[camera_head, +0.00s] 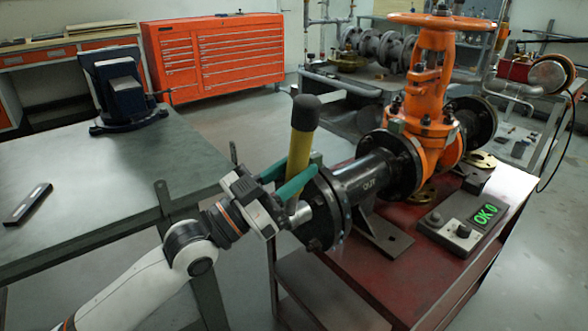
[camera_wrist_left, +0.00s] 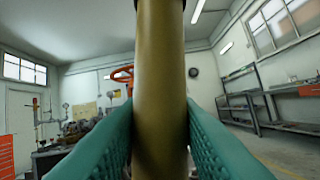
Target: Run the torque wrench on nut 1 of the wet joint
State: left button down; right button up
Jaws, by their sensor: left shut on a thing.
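The torque wrench (camera_head: 300,150) has a yellow shaft and a black grip at its top, and stands nearly upright, tilted slightly right. Its lower end is at the near black flange (camera_head: 327,207) of the pipe marked OUT; a silver socket-like part shows there. My left gripper (camera_head: 290,180) has green fingers shut around the yellow shaft. In the left wrist view the shaft (camera_wrist_left: 160,90) stands between both fingers. The nut under the wrench is hidden, and which nut it is I cannot tell. My right gripper is not in view.
An orange gate valve (camera_head: 428,90) with a handwheel stands on the red cart (camera_head: 370,287). A control box with a green "OK 0" display (camera_head: 485,215) sits at the cart's right. A bench (camera_head: 90,175) with a blue vise (camera_head: 122,88) is at left.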

pick_arm(q)
jog(key=shift+r, duration=0.15)
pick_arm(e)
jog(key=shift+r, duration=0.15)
pick_arm(q)
jog(key=shift+d, duration=0.1)
jog(key=shift+w+d, duration=0.65)
jog(key=shift+d, duration=0.15)
jog(key=shift+w+d, duration=0.25)
jog(key=shift+d, duration=0.15)
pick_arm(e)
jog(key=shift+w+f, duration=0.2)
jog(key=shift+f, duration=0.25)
pick_arm(q)
jog(key=shift+w, duration=0.1)
jog(key=shift+d, duration=0.1)
jog(key=shift+d, duration=0.1)
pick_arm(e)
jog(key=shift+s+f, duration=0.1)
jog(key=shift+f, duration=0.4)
